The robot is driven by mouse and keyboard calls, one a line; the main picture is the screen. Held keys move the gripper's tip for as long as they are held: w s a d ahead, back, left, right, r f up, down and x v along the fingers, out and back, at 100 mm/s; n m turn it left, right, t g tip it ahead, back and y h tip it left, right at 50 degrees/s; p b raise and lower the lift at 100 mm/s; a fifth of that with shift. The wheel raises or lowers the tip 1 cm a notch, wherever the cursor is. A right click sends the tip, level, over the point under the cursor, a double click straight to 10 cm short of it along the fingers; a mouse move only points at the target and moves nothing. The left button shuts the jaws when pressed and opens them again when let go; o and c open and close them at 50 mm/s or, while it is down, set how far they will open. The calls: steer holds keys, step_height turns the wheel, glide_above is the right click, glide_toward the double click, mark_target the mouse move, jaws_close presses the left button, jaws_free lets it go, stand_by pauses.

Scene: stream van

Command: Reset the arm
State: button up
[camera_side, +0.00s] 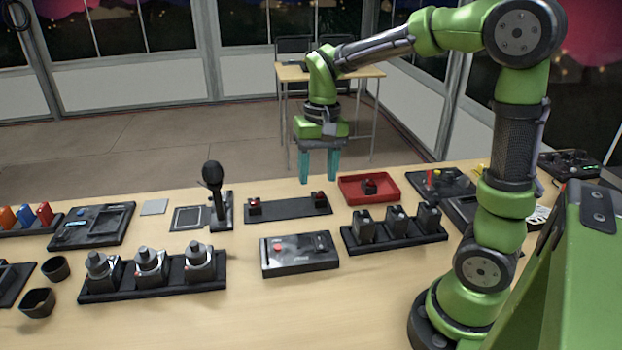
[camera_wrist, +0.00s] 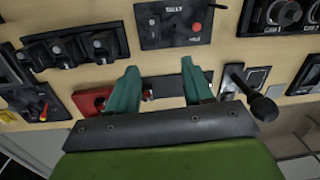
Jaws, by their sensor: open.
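My green arm is bent over the far side of the wooden table. My gripper (camera_side: 319,166) points down with its two teal fingers apart and nothing between them. It hangs above the far edge, over a black strip (camera_side: 288,208) with two small red-topped blocks. In the wrist view my gripper (camera_wrist: 158,92) shows the same open fingers, with part of the black strip (camera_wrist: 168,87) behind and between them.
A red tray (camera_side: 385,193) holding a small block lies right of the strip. A microphone (camera_side: 213,185) stands upright to its left. A black box with a red button (camera_side: 299,255), a row of switches (camera_side: 394,228) and a row of knobs (camera_side: 150,273) are nearer. Two dark cups (camera_side: 55,268) stand at left.

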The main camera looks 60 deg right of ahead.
steer(key=s+a+r+n+t+y, duration=0.1)
steer(key=s+a+r+n+t, duration=0.2)
steer(key=s+a+t, duration=0.4)
steer(key=s+a+r, duration=0.1)
steer(key=s, duration=0.1)
steer(key=shift+s+r+n, duration=0.35)
steer(key=shift+s+n, duration=0.05)
stand_by(0.4)
